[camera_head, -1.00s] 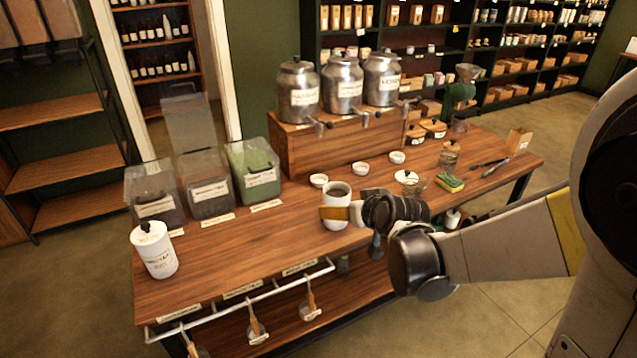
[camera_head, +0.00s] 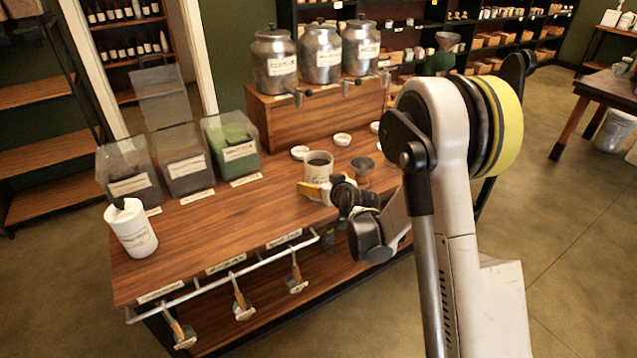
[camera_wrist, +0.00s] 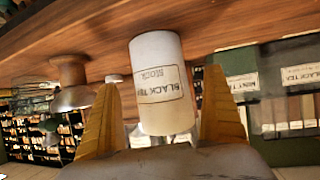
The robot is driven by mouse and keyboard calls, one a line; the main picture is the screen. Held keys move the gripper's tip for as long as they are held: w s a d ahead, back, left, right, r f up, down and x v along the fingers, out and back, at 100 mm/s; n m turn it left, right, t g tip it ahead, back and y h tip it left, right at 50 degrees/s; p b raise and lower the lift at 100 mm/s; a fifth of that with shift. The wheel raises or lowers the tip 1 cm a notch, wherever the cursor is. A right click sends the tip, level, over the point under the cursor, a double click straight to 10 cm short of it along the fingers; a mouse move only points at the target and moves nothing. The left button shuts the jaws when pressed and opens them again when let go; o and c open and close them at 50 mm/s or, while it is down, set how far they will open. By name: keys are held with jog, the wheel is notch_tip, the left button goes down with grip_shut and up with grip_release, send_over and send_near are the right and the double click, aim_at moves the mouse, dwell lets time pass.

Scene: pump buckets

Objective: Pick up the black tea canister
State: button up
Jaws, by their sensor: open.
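The black tea canister (camera_head: 317,170) is a white, open-topped cylinder with dark contents, upright near the table's front edge. In the wrist view it (camera_wrist: 160,65) appears upside down, its label reading "BLACK TEA Stock". My gripper (camera_head: 316,190) is at the canister's front side in the head view. In the wrist view its two yellow fingers are open, one on each side of the canister, with small gaps visible. Whether either finger touches it is unclear. The canister's lower front is partly hidden by the gripper in the head view.
Another white canister with a black-knobbed lid (camera_head: 131,229) stands at the table's left end. A small funnel-shaped item (camera_head: 362,172) is close to the right of the tea canister. Clear bins (camera_head: 186,162) and metal urns (camera_head: 322,55) stand behind. Scoops (camera_head: 241,301) hang from the front rail.

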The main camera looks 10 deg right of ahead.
jog(key=b+x, duration=0.1)
jog(key=x, duration=0.3)
jog(key=shift+f+b, duration=0.1)
jog(key=shift+b, duration=0.25)
jog(key=c, duration=1.5)
